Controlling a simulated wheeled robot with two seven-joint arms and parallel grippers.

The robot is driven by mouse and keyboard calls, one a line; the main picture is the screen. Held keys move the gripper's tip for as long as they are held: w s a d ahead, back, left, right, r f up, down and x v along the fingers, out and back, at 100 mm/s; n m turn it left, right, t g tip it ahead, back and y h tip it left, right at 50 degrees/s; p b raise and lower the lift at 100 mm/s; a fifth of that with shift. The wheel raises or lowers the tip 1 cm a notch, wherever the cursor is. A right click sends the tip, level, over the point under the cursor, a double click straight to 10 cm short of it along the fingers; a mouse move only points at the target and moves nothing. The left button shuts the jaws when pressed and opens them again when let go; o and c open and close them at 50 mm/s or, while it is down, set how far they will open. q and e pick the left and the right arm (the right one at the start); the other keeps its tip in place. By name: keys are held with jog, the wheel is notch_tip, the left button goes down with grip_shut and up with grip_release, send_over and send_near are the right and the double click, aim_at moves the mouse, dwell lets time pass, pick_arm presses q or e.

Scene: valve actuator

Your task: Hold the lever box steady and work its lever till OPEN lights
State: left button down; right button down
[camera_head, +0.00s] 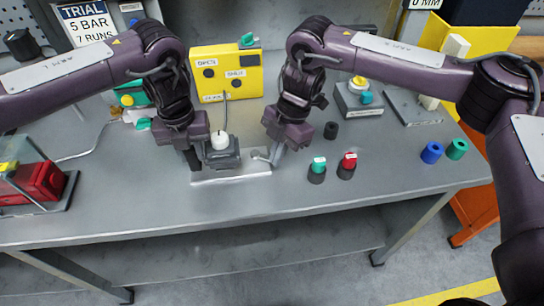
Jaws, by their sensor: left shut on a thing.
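The grey lever box (228,161) stands on a pale base plate (232,177) near the bench's front edge, with a white round cap on top. My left gripper (203,164) is at its left side, shut on the box. My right gripper (274,158) is just right of the box, beside a small light lever end (261,156). I cannot tell if its fingers touch the lever or how far apart they are. The yellow panel (226,73) behind carries OPEN and SHUT labels; the round lamps beside both look dark.
Green-topped (318,169) and red-topped (347,165) knobs stand right of the box, with a black cylinder behind. Blue (432,152) and green (457,149) rings lie at the right. A red device (39,183) is at far left. Bare bench lies in front.

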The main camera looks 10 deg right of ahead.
pick_arm(q)
jog(key=shift+a+f, duration=0.1)
pick_arm(e)
jog(key=shift+w+d, duration=0.65)
jog(key=shift+w, duration=0.15)
jog(key=shift+w+d, duration=0.1)
jog(key=s, duration=0.4)
jog(key=shift+d, duration=0.15)
jog(key=w+r, duration=0.3)
jog(key=r, duration=0.6)
jog(key=shift+a+r, duration=0.2)
jog(key=shift+r, duration=0.05)
pick_arm(q)
jog(key=c, duration=1.1)
grip_release()
jog(key=shift+w, duration=0.1)
pick_arm(e)
jog(key=shift+w, duration=0.15)
